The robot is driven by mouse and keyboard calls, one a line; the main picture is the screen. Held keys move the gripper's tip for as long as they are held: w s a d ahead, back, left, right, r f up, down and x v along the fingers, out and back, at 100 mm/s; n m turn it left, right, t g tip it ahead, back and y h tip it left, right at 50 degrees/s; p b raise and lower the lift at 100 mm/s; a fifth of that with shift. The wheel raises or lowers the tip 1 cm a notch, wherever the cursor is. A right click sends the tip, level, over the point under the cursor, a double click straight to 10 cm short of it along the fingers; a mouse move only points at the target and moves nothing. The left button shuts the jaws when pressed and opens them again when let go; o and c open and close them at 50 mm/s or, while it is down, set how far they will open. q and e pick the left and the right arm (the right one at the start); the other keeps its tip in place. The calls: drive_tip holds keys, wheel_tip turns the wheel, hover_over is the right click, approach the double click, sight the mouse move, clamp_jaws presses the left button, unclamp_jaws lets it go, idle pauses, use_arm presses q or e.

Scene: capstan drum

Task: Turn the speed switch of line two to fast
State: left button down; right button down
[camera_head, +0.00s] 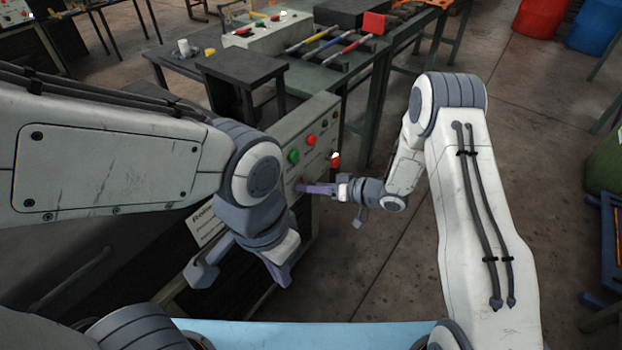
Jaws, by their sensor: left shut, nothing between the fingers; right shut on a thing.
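A pale grey control panel (318,122) stands in the middle of the head view, largely behind my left arm. It carries a green button (293,156) and a red button (311,140). A red knob with a pale top (335,159) sticks out at its right side. My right gripper (304,188) reaches the panel face from the right, with its fingers shut on a small part there. The fingers hide most of that part, so its setting and line number cannot be read. My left gripper (281,277) is shut and empty, pointing down in front of the panel's lower part.
A printed label (203,226) is on the panel's left part. Behind stand a dark small table (240,68) and a green workbench (335,84) with coloured-handled tools (330,46). Red (541,17) and blue (600,24) containers stand back right. Floor right of the panel is clear.

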drive_tip(key=shift+d+m+g+y+p, duration=0.1)
drive_tip(key=shift+m+g+y+p, duration=0.25)
drive_tip(key=shift+m+y, duration=0.2)
drive_tip(key=shift+f+m+y, duration=0.15)
drive_tip(key=shift+m+y, duration=0.3)
drive_tip(key=shift+m, duration=0.6)
drive_tip(key=shift+f+m+g+y, duration=0.1)
drive_tip(key=shift+m+g+y, duration=0.3)
drive_tip(key=shift+m, duration=0.7)
drive_tip(key=shift+m+y+b, duration=0.45)
drive_tip(key=shift+m+y, duration=0.45)
drive_tip(key=shift+m, duration=0.8)
drive_tip(key=shift+c, duration=2)
unclamp_jaws()
